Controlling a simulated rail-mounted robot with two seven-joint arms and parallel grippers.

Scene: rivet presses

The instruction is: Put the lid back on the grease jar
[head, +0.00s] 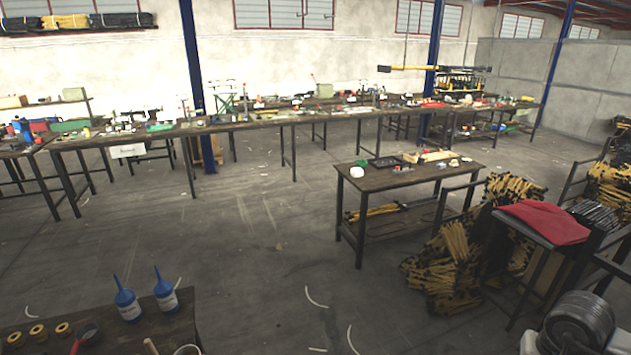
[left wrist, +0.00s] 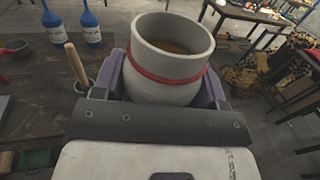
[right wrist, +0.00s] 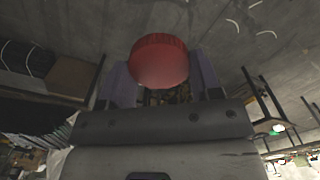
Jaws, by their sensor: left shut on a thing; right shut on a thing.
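The grease jar (left wrist: 168,92) is a pale grey pot with a red band around its neck. Its mouth is open, and brownish content shows inside. My left gripper (left wrist: 165,78) is shut around the jar's body, which looks close to upright. The lid (right wrist: 158,62) is a round red cap in the right wrist view. My right gripper (right wrist: 163,82) is shut on it, with the floor in the background. The lid is apart from the jar.
The near bench (head: 150,322) carries blue bottles (head: 128,303), yellow rolls (head: 38,332) and a wooden-handled tool in a cup (left wrist: 84,88). A small table (head: 400,180) stands mid-floor. Yellow-black parts and a red cloth (head: 543,221) are at right. Open floor lies between.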

